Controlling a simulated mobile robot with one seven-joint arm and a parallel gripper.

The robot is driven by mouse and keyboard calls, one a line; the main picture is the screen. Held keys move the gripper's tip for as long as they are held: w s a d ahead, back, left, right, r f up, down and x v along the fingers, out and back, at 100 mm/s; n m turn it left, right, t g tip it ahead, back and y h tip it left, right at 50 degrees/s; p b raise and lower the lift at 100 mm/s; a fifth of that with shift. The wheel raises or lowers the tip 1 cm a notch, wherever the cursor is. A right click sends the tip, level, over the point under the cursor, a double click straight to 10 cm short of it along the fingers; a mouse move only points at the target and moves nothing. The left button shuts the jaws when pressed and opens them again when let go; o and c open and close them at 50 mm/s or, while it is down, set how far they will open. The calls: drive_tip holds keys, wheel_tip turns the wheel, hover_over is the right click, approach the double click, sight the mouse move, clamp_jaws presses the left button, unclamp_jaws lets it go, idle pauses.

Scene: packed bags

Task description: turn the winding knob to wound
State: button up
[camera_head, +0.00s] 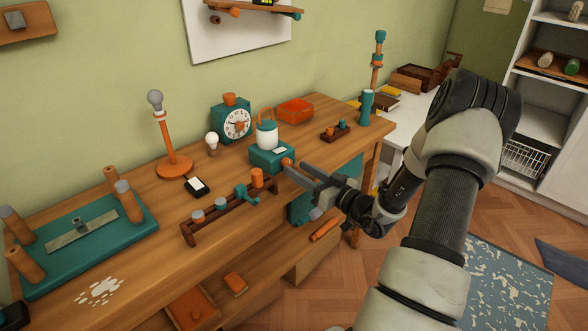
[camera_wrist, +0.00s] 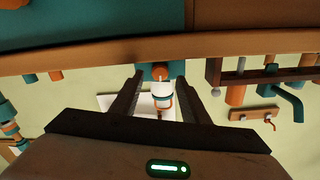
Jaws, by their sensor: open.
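The winding knob (camera_head: 287,162) is a small orange knob on the front of a teal box (camera_head: 266,157). A white lantern (camera_head: 267,136) with a teal cap and orange handle stands on the box. My gripper (camera_head: 294,171) is open at the knob, reaching in from the right. In the wrist view, which is upside down, the orange knob (camera_wrist: 159,72) shows between the fingertips, with gaps on both sides. The fingers partly hide the knob in the head view. I cannot read a wound mark or the knob's angle.
A dark rack (camera_head: 228,215) with orange and teal pieces stands close by on the left. A clock (camera_head: 233,121), an orange tray (camera_head: 295,110) and a small brown block (camera_head: 335,133) are on the bench behind. The bench's front edge lies beneath my gripper.

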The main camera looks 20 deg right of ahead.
sight(287, 163)
drive_tip(key=shift+x, duration=1.5)
drive_tip(key=shift+c, duration=0.5)
clamp_jaws()
drive_tip(key=shift+m, duration=0.3)
